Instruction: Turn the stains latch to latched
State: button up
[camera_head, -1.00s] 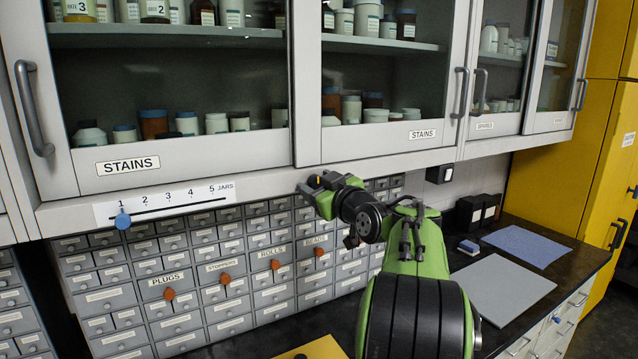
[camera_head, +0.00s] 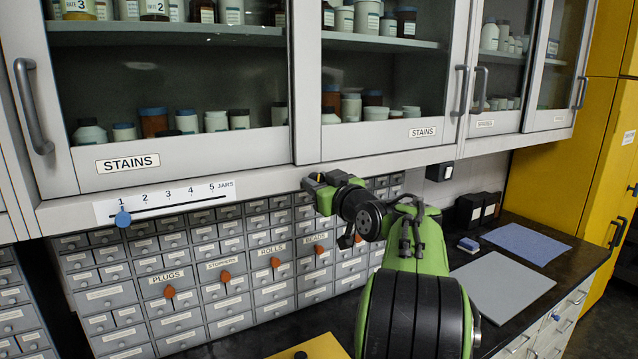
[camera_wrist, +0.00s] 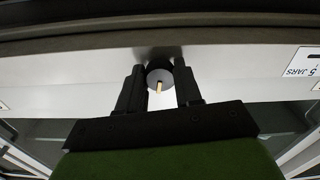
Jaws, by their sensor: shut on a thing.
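The stains cabinet has two glass doors, each with a label reading STAINS (camera_head: 128,163). In the wrist view the stains latch (camera_wrist: 160,79) is a round grey disc with a dark body and a pale pointer line, on the light rail under the doors. My gripper (camera_wrist: 160,90) has its two black fingers on either side of the latch and is shut on it. In the head view my gripper (camera_head: 318,182) is at the rail below the gap between the doors, and its own wrist hides the latch.
A jar scale (camera_head: 168,203) with a blue slider (camera_head: 123,218) at 1 is on the rail to the left. Small drawers (camera_head: 240,270) fill the wall below. A grey mat (camera_head: 503,282) and a blue cloth (camera_head: 525,244) lie on the black counter.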

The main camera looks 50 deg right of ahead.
jog(key=m+p, duration=0.2)
jog(key=m, duration=0.6)
jog(key=m+p, duration=0.3)
jog(key=m, duration=0.3)
jog(key=shift+m, duration=0.3)
dwell(0.5)
jog(key=o, duration=1)
jog(key=shift+o, duration=0.2)
jog(key=b+v, duration=0.3)
jog(key=v, duration=1.2)
jog(key=shift+s+b, duration=0.3)
jog(key=shift+s, duration=0.05)
jog(key=shift+a, duration=0.15)
